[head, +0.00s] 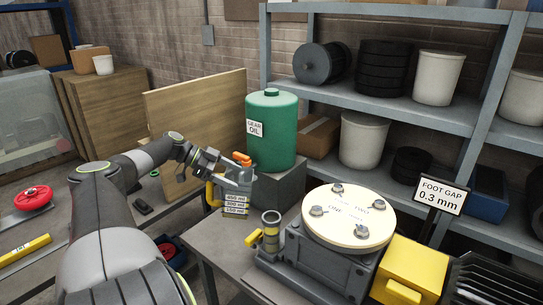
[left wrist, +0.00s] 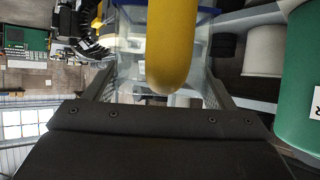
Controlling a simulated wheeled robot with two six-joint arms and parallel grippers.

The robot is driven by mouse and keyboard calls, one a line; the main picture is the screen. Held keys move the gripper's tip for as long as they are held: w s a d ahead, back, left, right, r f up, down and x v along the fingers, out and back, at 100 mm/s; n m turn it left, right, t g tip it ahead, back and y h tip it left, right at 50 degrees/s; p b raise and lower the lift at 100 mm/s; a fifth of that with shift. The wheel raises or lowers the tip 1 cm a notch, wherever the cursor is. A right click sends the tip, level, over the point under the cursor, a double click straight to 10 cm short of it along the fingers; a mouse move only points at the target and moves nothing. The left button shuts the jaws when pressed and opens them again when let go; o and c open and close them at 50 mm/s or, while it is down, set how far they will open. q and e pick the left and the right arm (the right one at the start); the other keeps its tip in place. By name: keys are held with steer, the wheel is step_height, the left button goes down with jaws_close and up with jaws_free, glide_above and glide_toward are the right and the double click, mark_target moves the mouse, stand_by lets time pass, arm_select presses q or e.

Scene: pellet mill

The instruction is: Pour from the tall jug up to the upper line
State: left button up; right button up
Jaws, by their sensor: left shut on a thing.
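A clear jug (head: 243,178) with a yellow handle (head: 210,191) stands in front of the green gear oil drum, looking upright. White labels (head: 236,204) on its front carry ml figures. My left gripper (head: 212,172) is shut on the jug's handle. In the left wrist view the yellow handle (left wrist: 172,45) lies between the fingers, with the clear jug wall (left wrist: 130,45) and a blue rim behind it. The liquid level cannot be made out, nor can an upper line. An orange part (head: 241,159) shows at the jug's top, by the drum. My right gripper is out of view.
The green gear oil drum (head: 271,130) stands on a grey block (head: 278,187). A machine with a round cream lid (head: 349,216) and a short pipe with a yellow lever (head: 254,238) stand to the right.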

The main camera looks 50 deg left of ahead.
arm_select(q)
steer(key=shift+a+f+t+h, duration=0.1)
steer(key=shift+f+t+h, duration=0.3)
steer(key=shift+t, duration=0.1)
steer(key=shift+s+a+r, duration=0.6)
steer(key=shift+s+r, duration=0.15)
steer(key=shift+r, duration=0.1)
steer(key=shift+s+a+r, duration=0.6)
steer(key=shift+s+r, duration=0.2)
steer(key=shift+r, duration=0.05)
steer(key=shift+s+a+r, duration=0.6)
steer(key=shift+s+r, duration=0.15)
steer(key=shift+r, duration=0.1)
